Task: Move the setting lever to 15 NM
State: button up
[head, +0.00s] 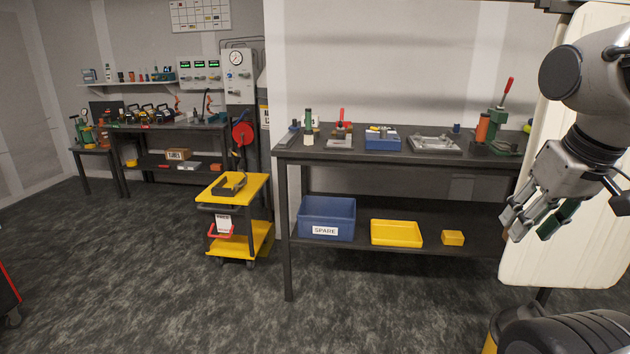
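My gripper (537,219) hangs at the right, in front of a pale upright panel. Its fingers look spread apart, with nothing between them. No 15 NM mark or scale can be read from here, so I cannot tell which part is the setting lever. A red upright handle (341,115) stands on a small device on the near bench. A longer red-tipped lever (507,90) rises from a green press-like tool (496,122) at that bench's right end. My gripper is apart from both.
The near dark bench (330,155) carries a blue tray (382,141) and a metal tray (435,146). A blue SPARE bin (327,215) and yellow bins stand on its lower shelf. A yellow cart (236,188) stands left. Open floor (150,280) lies front left.

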aim_at(383, 132)
jog(key=i, duration=0.8)
jog(key=i+u, duration=0.1)
jog(key=i, duration=0.7)
jog(key=i+l, duration=0.15)
jog(key=i, duration=0.65)
jog(key=j+u, duration=0.05)
